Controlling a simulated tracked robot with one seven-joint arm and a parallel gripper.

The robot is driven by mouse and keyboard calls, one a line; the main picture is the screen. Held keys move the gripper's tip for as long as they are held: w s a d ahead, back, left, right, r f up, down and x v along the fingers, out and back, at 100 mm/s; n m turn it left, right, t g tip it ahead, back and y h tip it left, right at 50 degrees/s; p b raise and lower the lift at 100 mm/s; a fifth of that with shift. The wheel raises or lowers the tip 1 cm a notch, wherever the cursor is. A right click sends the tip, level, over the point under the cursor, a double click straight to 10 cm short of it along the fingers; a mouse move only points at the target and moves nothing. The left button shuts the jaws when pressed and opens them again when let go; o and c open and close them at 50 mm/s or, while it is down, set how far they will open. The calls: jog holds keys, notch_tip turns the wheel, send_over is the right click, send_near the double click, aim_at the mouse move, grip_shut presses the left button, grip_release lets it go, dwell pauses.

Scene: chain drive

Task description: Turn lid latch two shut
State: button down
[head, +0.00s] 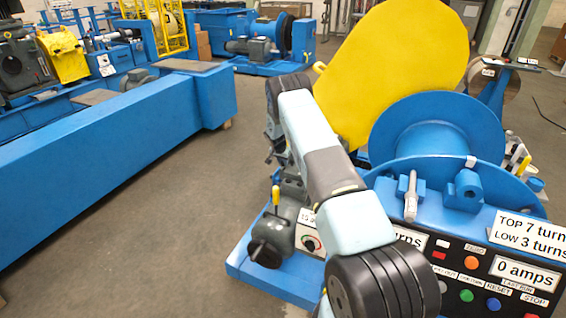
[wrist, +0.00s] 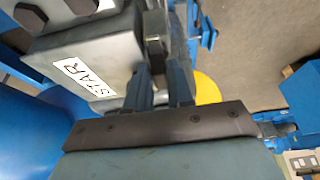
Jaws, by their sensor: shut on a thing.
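In the wrist view a grey box lid (wrist: 100,58) carries a white label reading "STAR", the rest cut off or hidden. My gripper (wrist: 160,68) is at the lid's right edge. Its two dark blue fingers are closed around a small grey metal part (wrist: 155,28), which looks like a lid latch. Its lower end is hidden between the fingers, and I cannot tell how far it is turned. In the head view my arm bends over the blue machine; the fingers, the box lid and the latch cannot be made out there.
A control panel (head: 490,275) with buttons is at the front right. A long blue beam (head: 120,155) lies at left, with clear floor (head: 210,200) between it and the machine.

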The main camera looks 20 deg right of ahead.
jog(key=shift+n, duration=0.4)
jog(key=n+y, duration=0.1)
jog(key=n, duration=0.1)
jog(key=n+t+y, duration=0.1)
jog(key=n, duration=0.1)
jog(key=shift+d+n, duration=0.1)
jog(key=shift+n, duration=0.3)
jog(key=n+y, duration=0.1)
jog(key=n, duration=0.1)
jog(key=n+y, duration=0.1)
jog(key=n, duration=0.2)
jog(key=shift+d, duration=0.1)
jog(key=n, duration=0.2)
jog(key=n+y, duration=0.1)
jog(key=n, duration=0.1)
jog(key=shift+n+y, duration=0.3)
jog(key=shift+n+g+y, duration=0.4)
jog(key=shift+n, duration=0.9)
jog(key=c, duration=1.4)
grip_release()
jog(key=shift+o, duration=0.2)
